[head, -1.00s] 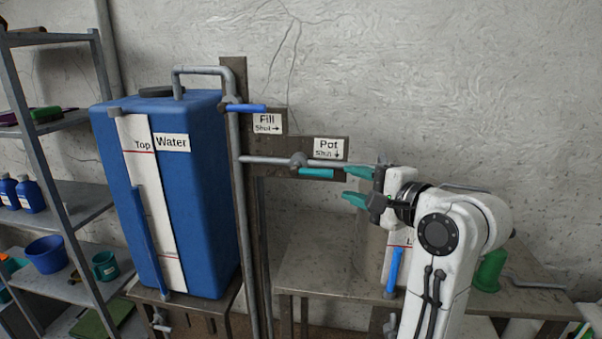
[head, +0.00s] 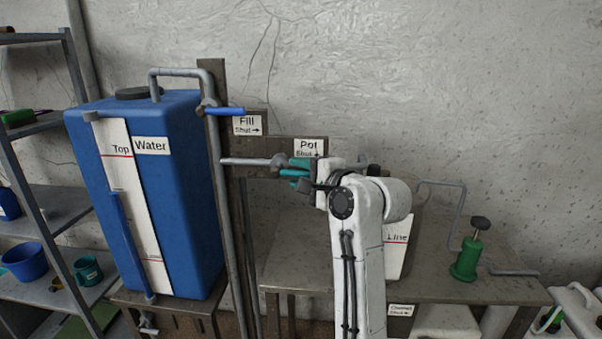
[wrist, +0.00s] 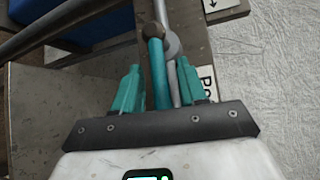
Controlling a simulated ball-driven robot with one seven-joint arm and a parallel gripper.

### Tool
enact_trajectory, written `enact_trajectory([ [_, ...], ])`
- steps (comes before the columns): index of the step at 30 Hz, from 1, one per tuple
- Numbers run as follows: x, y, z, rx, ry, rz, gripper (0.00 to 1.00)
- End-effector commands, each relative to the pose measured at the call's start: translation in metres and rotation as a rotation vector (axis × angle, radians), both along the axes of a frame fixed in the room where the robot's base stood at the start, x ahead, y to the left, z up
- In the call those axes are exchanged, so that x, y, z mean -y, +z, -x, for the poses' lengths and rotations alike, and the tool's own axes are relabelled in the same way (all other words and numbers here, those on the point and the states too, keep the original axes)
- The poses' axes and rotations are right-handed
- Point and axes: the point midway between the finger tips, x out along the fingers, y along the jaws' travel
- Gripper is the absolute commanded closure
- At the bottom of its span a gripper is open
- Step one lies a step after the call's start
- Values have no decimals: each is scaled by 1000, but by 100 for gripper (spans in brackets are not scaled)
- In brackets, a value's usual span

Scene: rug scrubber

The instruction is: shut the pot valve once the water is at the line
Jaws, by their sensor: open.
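The pot valve has a teal lever (wrist: 155,68) on the grey pipe by the "Pot Shut ↓" sign (head: 309,148). The lever runs roughly along the pipe, not down. My gripper (head: 297,173) is at the lever, its jaws apart. In the wrist view, the lever and pipe lie between the teal fingers of my gripper (wrist: 158,75); contact is not clear. The pot's white gauge board (head: 396,255) shows the word "Line" to the right of my arm. The pot's body and its water level are hidden behind my arm.
The blue water tank (head: 185,190) stands left with its own gauge. A blue fill lever (head: 223,111) is above left of my gripper, by the "Fill" sign (head: 246,125). A green hand pump (head: 467,258) stands on the bench at right. Shelves (head: 60,215) are far left.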

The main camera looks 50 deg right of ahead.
Motion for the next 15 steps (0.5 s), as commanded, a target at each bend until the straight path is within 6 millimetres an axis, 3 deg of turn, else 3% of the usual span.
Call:
enact_trajectory([
  [3,0,0,0,0,0,0,60],
  [15,0,0,0,-1,0,0,99],
])
